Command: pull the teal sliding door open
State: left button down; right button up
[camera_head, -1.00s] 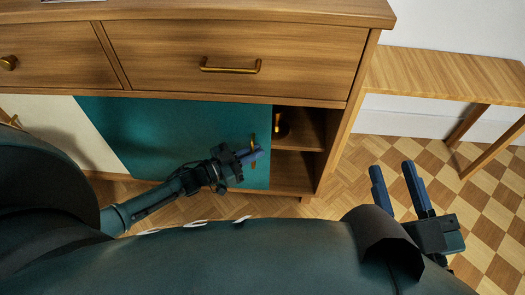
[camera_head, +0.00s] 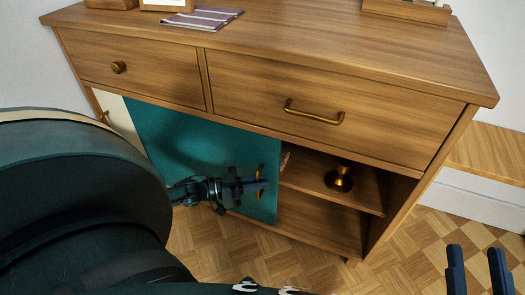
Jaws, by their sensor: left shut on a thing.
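The teal sliding door (camera_head: 215,150) hangs in the lower part of the wooden sideboard, left of a wide open bay. My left gripper (camera_head: 257,186) is shut on the door's upright brass handle (camera_head: 261,174), near the door's right edge. The fingers hide part of the handle. My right gripper (camera_head: 475,272) is at the lower right, away from the sideboard, its two blue fingers apart with nothing between them.
A brass candle holder (camera_head: 339,178) stands on the bay's inner shelf (camera_head: 310,180). Above are two drawers with a knob (camera_head: 118,67) and a bar pull (camera_head: 313,113). A cream panel (camera_head: 118,117) is at the left. A wooden bench (camera_head: 488,150) stands right.

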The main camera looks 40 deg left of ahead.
pick_arm(q)
jog(key=c, duration=1.9)
grip_release()
pick_arm(e)
jog(key=shift+f, duration=0.15)
pick_arm(q)
jog(key=shift+s, duration=0.1)
jog(key=p+v, duration=0.1)
jog(key=v, duration=1.2)
jog(key=shift+p, duration=0.4)
pick_arm(e)
jog(key=shift+s+f+m+g+h, duration=0.2)
jog(key=shift+f+m+g+h, duration=0.1)
jog(key=shift+f+h, duration=0.25)
jog(key=shift+r, duration=0.1)
